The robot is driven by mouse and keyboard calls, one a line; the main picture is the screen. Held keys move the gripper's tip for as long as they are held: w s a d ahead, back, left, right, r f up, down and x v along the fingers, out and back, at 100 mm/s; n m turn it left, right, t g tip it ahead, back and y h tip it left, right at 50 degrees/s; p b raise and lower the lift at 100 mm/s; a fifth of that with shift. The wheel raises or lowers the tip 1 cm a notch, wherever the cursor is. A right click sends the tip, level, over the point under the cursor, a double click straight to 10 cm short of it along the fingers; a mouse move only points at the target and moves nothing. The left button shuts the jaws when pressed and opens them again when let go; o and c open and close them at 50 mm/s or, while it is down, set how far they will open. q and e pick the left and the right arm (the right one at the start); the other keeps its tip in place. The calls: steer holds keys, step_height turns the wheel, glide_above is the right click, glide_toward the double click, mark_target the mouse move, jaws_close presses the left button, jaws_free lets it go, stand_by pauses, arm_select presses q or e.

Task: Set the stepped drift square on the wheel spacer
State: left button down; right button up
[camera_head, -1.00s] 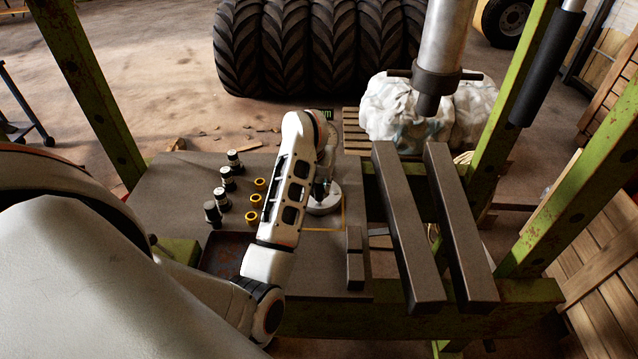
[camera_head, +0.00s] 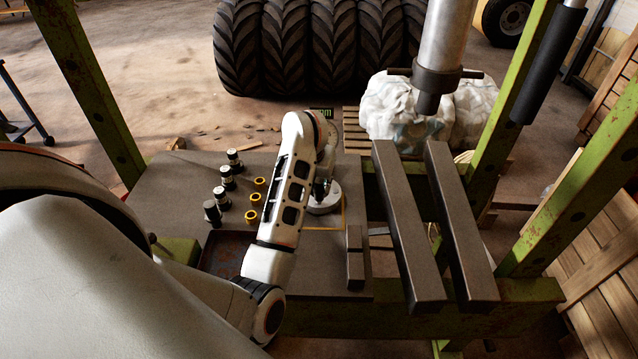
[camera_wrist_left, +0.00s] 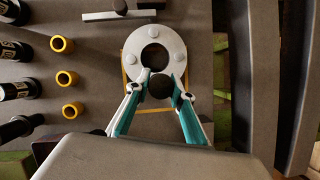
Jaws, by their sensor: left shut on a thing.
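In the wrist view the drift appears just below the centre hole, overlapping the spacer's near rim. In the head view the gripper (camera_head: 320,188) is over the spacer; whether the drift touches it cannot be told.
Several black cylinders with pale bands (camera_head: 228,178) and yellow rings (camera_head: 255,199) stand left of my forearm. A dark tray (camera_head: 222,250) is at the front left. Two long steel beams (camera_head: 405,230) lie to the right, beneath a press ram (camera_head: 438,70).

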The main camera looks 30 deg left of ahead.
arm_select(q)
steer(key=c, duration=1.7)
jaws_free()
steer(key=shift+f, duration=0.1)
steer(key=shift+v, duration=3.8)
steer(key=shift+f, duration=0.1)
